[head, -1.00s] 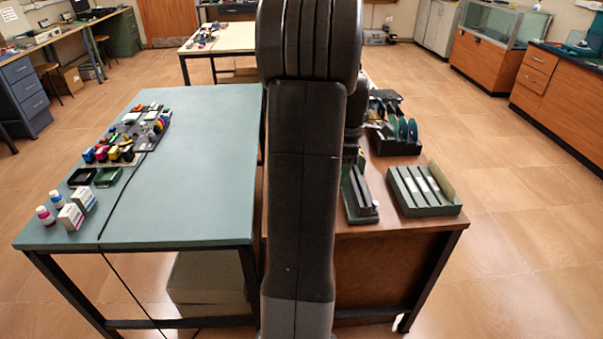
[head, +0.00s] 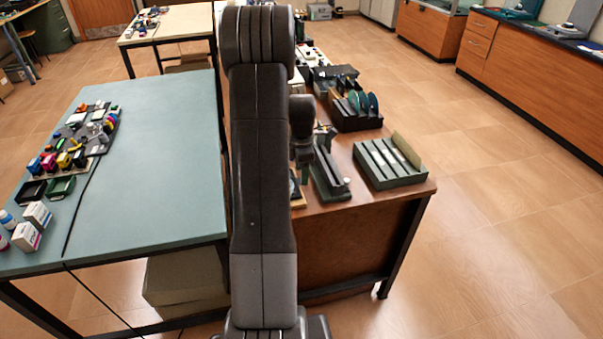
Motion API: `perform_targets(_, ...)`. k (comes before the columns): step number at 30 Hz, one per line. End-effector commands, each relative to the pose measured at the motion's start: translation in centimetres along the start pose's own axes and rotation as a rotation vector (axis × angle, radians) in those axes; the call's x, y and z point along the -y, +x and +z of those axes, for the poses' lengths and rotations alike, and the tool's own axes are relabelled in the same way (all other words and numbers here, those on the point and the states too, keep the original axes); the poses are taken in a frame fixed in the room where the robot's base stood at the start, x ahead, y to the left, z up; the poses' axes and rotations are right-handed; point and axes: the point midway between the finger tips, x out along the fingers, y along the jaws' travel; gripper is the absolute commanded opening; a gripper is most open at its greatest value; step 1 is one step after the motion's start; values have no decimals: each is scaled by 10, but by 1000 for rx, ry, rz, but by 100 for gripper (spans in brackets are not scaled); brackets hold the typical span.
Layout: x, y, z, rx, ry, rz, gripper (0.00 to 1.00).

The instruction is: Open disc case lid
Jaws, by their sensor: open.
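My gripper (head: 303,160) points down over the left part of the brown table, partly hidden behind my arm; it is open, and I see nothing held in it. A dark rack with upright round green discs (head: 363,104) stands on this table, right of and beyond the gripper. A small dark flat item (head: 297,190) lies below the gripper, mostly hidden by my arm. I cannot tell which item is the disc case or make out its lid.
On the brown table (head: 410,192) a green slotted tray (head: 388,165) stands at the front right, and a narrow dark holder (head: 329,172) left of it. A green-topped table (head: 160,150) with bottles, boxes and small coloured items stands left. Floor is clear at right.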

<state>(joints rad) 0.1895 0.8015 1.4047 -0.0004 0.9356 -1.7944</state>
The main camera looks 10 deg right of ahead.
Motion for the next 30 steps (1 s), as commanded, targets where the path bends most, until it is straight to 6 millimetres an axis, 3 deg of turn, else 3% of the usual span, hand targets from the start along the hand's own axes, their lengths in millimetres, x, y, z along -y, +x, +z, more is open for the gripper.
perform_targets(6, 0, 16, 0, 0, 0, 0, 55)
perform_targets(14, 0, 18, 0, 0, 0, 1, 55)
perform_targets(15, 0, 18, 0, 0, 0, 1, 53)
perform_targets(23, 0, 18, 0, 0, 0, 1, 2)
perform_targets(30, 0, 16, -1, 10, 0, 2, 0)
